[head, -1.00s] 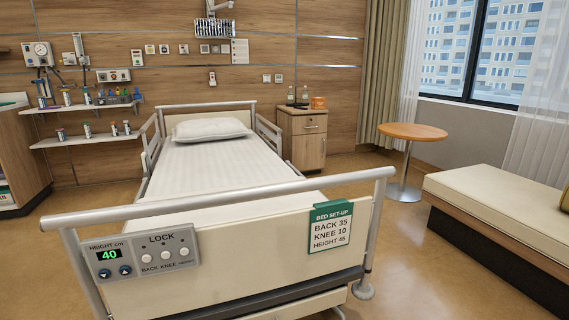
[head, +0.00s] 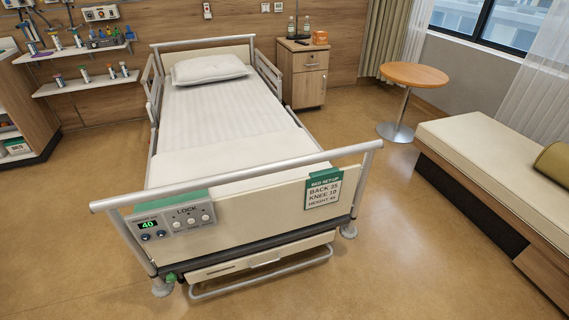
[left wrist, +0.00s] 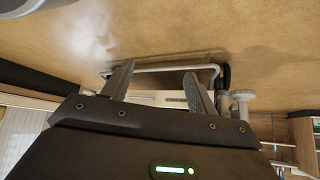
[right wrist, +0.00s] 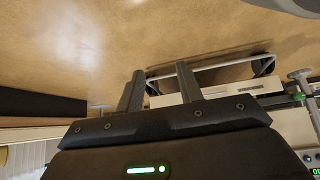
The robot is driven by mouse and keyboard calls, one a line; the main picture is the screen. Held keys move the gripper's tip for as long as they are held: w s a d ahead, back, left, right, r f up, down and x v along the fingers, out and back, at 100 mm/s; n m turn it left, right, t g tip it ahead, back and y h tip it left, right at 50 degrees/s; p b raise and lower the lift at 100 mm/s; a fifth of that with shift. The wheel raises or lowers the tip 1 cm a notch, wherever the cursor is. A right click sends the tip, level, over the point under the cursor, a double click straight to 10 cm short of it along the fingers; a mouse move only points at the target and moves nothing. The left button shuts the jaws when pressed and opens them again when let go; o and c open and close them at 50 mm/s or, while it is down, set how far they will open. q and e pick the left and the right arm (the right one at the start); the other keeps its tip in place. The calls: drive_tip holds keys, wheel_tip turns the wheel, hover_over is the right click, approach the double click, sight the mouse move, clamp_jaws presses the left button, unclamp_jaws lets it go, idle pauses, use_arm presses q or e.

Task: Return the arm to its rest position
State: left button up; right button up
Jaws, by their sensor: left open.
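Neither arm shows in the head view. My left gripper (left wrist: 158,70) is in the left wrist view with its two fingers apart and nothing between them. My right gripper (right wrist: 159,68) is in the right wrist view, also with its fingers apart and empty. Both wrist views show the floor at the top and the bed's low frame beyond the fingers. The bed (head: 225,125) stands ahead, with a control panel (head: 175,225) on its footboard showing 40. A set-up card (head: 324,190) on the footboard reads back 35, knee 10, height 45.
A round table (head: 414,75) and a padded bench (head: 500,150) stand at the right. Shelves (head: 85,85) with small bottles hang at the left. The floor (head: 400,270) in front of the bed is clear.

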use_arm(q)
drive_tip(key=s+a+g+y+p, duration=0.1)
drive_tip(key=s+a+g+p, duration=0.1)
drive_tip(key=s, duration=0.7)
drive_tip(key=s+a+f+g+p, duration=0.1)
drive_tip(key=s+a+g+p, duration=0.1)
drive_tip(key=s, duration=0.7)
drive_tip(key=shift+s+a+f+g+y, duration=0.3)
drive_tip(key=shift+a+g+y, duration=0.1)
drive_tip(key=shift+a+g, duration=0.6)
use_arm(e)
drive_tip(key=s+d+g+h, duration=0.1)
drive_tip(key=s+d+g, duration=0.1)
drive_tip(key=s, duration=0.7)
drive_tip(key=s+d+f+g, duration=0.1)
drive_tip(key=s+d+g, duration=0.2)
drive_tip(key=s, duration=0.6)
drive_tip(key=shift+s+d+f+g+h, duration=0.3)
drive_tip(key=shift+s+d+g+h, duration=0.1)
drive_tip(key=shift+g, duration=0.2)
